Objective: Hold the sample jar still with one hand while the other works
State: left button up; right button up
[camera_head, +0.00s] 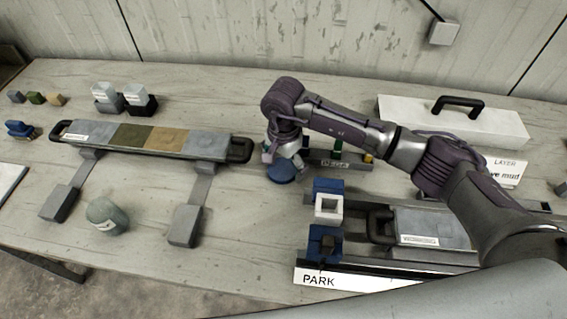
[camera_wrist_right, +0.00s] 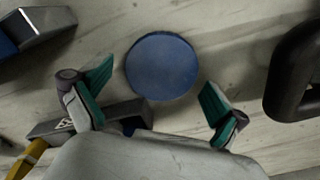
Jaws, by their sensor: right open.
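A round blue top (camera_head: 282,174), possibly a lid or the top of a jar, is on the table just beneath my right gripper (camera_head: 284,158). In the right wrist view the blue disc (camera_wrist_right: 162,66) lies beyond and between the two spread green-padded fingers, with nothing gripped. The gripper hides part of it in the head view. A rounded grey-green container (camera_head: 107,216) with a pale label stands alone at the front left; I cannot tell which of these is the sample jar. My left gripper is out of view.
A long core tray (camera_head: 205,143) with dark handles rests on supports at left. Blue blocks (camera_head: 327,240), a second tray (camera_head: 430,228) and the PARK strip (camera_head: 345,278) lie at right. The centre front is clear.

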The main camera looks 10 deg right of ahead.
aim_at(283, 167)
jog(key=shift+r, duration=0.1)
jog(key=shift+r, duration=0.25)
notch_tip(283, 167, up, 12)
jog(key=b, duration=0.2)
jog(key=shift+f, duration=0.2)
